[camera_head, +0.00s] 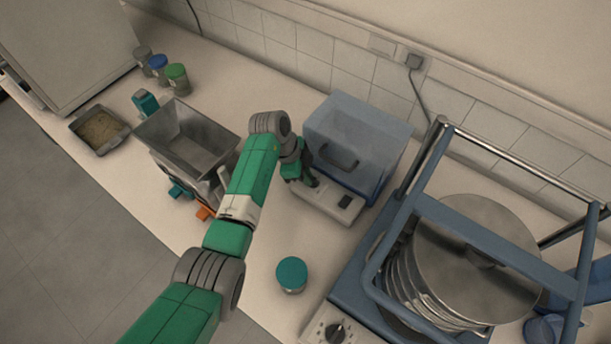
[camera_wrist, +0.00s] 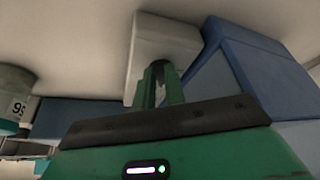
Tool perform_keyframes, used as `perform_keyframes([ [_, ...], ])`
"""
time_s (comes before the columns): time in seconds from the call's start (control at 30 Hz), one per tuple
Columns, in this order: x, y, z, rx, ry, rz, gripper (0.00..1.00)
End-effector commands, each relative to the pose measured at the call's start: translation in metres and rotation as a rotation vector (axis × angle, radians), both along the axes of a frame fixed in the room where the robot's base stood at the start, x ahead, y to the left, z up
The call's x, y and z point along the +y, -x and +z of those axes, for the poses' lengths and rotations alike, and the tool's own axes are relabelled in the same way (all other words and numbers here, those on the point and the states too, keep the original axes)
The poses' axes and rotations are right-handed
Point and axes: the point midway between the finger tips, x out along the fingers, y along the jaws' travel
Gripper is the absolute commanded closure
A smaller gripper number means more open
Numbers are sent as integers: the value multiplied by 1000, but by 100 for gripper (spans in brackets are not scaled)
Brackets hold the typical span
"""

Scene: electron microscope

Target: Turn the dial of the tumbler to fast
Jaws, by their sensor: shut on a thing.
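The tumbler (camera_head: 352,130) is a blue box with a clear lid and a dark curved handle. Its pale front panel (camera_head: 326,208) carries a dark switch (camera_head: 344,201). My gripper (camera_head: 312,182) is at the left part of this panel. In the wrist view, the green fingers (camera_wrist: 160,82) reach to the pale panel (camera_wrist: 165,35) and are shut on a small dark piece, which I take as the dial. The fingers and arm hide most of the dial, so its setting cannot be read.
A sieve shaker (camera_head: 470,250) with a blue frame and its own knob (camera_head: 336,332) stands at the right. A teal-lidded jar (camera_head: 291,274) stands in front of the tumbler. A metal hopper (camera_head: 187,140) is left of my arm. Clear counter lies around the jar.

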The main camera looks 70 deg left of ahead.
Motion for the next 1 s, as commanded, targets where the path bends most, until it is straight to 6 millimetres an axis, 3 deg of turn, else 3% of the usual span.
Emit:
perform_keyframes([
  [0.03, -3, 3, -12, 12, 4, 1, 100],
  [0.43, -3, 3, -12, 13, 5, -3, 100],
  [0.47, -3, 3, -12, 13, 5, -3, 82],
  [0.53, -3, 3, -12, 13, 6, -4, 69],
  [0.57, -4, 3, -12, 13, 6, -4, 66],
  [0.87, -4, 4, -8, 13, 10, -7, 66],
  [1.0, 4, 10, 19, 9, 3, -4, 66],
])
